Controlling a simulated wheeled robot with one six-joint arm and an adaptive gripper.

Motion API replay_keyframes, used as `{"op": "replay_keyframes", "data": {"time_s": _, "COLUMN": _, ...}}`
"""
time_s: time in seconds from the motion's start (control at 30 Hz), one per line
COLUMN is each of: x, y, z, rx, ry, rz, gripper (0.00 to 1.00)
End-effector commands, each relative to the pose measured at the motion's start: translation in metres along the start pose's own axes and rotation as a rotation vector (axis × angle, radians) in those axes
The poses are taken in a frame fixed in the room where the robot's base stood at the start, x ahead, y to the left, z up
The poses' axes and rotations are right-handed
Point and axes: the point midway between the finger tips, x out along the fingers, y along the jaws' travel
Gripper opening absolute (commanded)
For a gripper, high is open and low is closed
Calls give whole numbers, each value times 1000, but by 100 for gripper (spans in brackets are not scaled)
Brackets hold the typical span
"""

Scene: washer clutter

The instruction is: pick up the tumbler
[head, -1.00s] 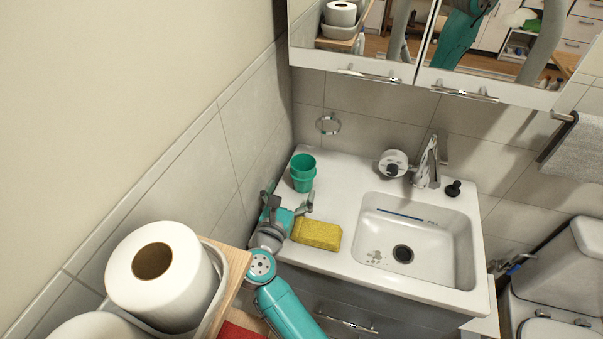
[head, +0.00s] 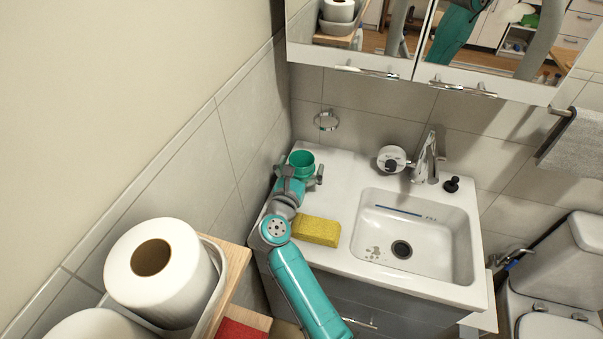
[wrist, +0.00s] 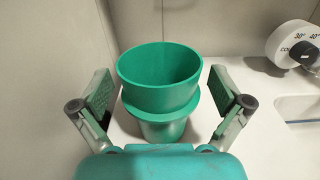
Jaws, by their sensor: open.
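The tumbler is a green cup with a wide upper band and a narrower base. It stands upright on the white washstand top near the back left corner, and its rim shows in the head view (head: 301,158). In the wrist view the tumbler (wrist: 160,90) sits between the two fingers, with a gap on each side. My gripper (head: 298,175) is open around it, touching neither side as far as I can see; its fingers also show in the wrist view (wrist: 165,98). My wrist hides the tumbler's lower part in the head view.
A yellow sponge (head: 317,231) lies just right of my wrist. The sink basin (head: 440,240) with a chrome faucet (head: 428,160) is further right. The tiled wall (head: 240,150) is close on the left. Toilet rolls (head: 125,285) stand front left.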

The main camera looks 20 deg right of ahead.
Motion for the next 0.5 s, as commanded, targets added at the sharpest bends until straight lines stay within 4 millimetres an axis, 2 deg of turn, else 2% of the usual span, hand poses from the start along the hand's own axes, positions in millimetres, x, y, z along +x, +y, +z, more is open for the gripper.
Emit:
{"op": "replay_keyframes", "data": {"time_s": 0.03, "x": 0, "y": 0, "z": 0, "rx": 0, "ry": 0, "rz": 0, "gripper": 92}}
{"op": "replay_keyframes", "data": {"time_s": 0.23, "x": 0, "y": 0, "z": 0, "rx": 0, "ry": 0, "rz": 0, "gripper": 42}}
{"op": "replay_keyframes", "data": {"time_s": 0.5, "x": 0, "y": 0, "z": 1, "rx": 0, "ry": -1, "rz": 0, "gripper": 42}}
